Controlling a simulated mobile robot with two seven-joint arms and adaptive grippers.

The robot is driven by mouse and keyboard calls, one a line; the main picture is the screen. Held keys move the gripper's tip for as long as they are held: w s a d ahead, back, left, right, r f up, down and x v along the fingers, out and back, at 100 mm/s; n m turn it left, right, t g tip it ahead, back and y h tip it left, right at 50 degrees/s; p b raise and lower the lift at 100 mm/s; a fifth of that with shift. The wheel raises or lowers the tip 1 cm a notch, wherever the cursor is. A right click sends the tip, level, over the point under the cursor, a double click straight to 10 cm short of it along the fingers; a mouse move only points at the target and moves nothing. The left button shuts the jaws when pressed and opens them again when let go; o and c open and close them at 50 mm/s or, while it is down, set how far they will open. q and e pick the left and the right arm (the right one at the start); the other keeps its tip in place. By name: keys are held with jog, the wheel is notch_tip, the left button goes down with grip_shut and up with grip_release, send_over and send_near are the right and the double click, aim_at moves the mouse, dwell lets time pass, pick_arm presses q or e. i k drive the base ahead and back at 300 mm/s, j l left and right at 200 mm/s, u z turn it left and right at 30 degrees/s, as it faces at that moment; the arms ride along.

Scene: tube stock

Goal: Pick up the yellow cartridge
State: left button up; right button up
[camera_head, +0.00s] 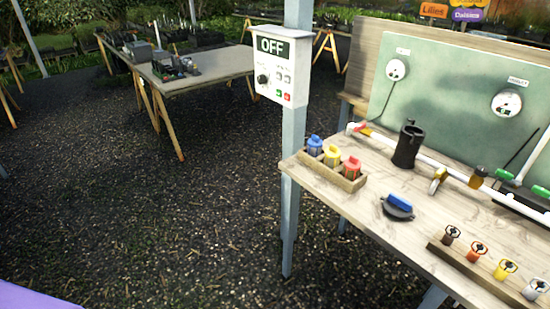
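The yellow cartridge (332,155) stands upright in a small wooden tray (345,183) at the left end of the workbench. It sits between a blue cartridge (314,145) and a red cartridge (351,168). The tray hides the lower part of all three cartridges. Neither of my grippers shows in the head view.
The workbench (345,207) also bears a black cylinder (407,146), a white pipe (436,162), a blue-topped black part (398,206) and a rack of small valves (470,262). A post with an OFF panel (275,72) stands by its left end. Open gravel lies left.

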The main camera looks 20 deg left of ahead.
aim_at(332, 155)
jog(key=u, duration=0.15)
jog(key=i+j+z, duration=0.1)
jog(key=j, duration=0.25)
jog(key=i+j+z, duration=0.15)
jog(key=i+j, duration=0.2)
jog(key=i+j+z, duration=0.1)
jog(key=j, duration=0.3)
jog(key=i+j+z, duration=0.1)
jog(key=i+j, duration=0.15)
jog(key=j, duration=0.15)
